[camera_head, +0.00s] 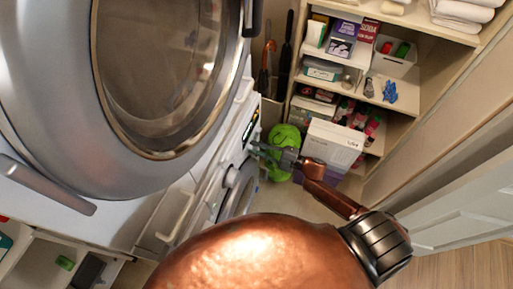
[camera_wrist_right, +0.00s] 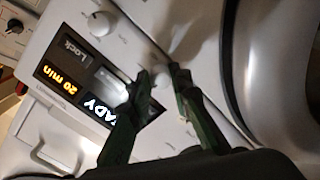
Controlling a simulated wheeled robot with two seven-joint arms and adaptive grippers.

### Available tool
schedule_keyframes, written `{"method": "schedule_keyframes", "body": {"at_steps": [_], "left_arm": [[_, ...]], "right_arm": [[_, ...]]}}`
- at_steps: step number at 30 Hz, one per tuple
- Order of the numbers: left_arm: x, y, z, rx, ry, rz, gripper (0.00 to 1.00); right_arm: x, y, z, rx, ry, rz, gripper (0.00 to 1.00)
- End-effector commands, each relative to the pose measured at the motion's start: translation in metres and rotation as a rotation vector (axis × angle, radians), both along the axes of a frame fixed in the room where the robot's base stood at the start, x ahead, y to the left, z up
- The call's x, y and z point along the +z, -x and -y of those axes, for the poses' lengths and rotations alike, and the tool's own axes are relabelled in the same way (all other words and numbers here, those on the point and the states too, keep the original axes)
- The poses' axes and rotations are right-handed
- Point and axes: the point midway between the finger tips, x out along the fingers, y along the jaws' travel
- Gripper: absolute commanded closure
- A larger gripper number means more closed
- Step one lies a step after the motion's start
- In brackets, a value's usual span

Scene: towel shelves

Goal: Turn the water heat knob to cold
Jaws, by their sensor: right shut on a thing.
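My right gripper (camera_head: 262,149) reaches in from the right to the control panel of the lower washing machine (camera_head: 218,180). In the right wrist view, the two dark fingers of my right gripper (camera_wrist_right: 162,72) are close together at the panel, shut on a small knob that they mostly hide. A white round knob (camera_wrist_right: 101,23) stands free on the panel, to the left of the fingertips. The lit display (camera_wrist_right: 75,80) reads "Lock", "20 min" and part of "READY". Knob labels are too small to read. My left gripper is out of view.
A large front-loading machine with a round door (camera_head: 165,75) fills the upper left. A shelf unit (camera_head: 408,128) with towels, boxes and bottles stands at the back right. A white box (camera_head: 333,145) and a green object (camera_head: 284,141) sit close behind my right gripper.

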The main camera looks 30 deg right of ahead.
Motion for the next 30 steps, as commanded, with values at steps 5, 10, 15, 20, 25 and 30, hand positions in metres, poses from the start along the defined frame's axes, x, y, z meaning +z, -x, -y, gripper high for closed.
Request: {"method": "schedule_keyframes", "body": {"at_steps": [5, 10, 15, 20, 25, 30], "left_arm": [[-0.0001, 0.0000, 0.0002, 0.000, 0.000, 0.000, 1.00], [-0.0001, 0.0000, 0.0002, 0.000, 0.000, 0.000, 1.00], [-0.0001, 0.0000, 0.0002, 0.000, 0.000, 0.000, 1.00], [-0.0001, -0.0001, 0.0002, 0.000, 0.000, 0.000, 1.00], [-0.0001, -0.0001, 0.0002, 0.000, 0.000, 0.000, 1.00], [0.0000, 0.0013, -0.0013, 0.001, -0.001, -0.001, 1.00]], "right_arm": [[0.0002, -0.0002, 0.0003, 0.000, 0.006, 0.005, 1.00], [0.0003, -0.0003, 0.0003, 0.000, 0.006, 0.005, 1.00], [0.0003, -0.0002, 0.0002, 0.000, 0.006, 0.005, 0.74], [0.0002, -0.0002, 0.0002, 0.000, 0.005, 0.005, 0.64], [0.0001, 0.0000, 0.0000, 0.000, 0.005, 0.003, 0.64], [-0.0005, 0.0039, 0.0036, 0.000, 0.005, 0.003, 0.64]]}}
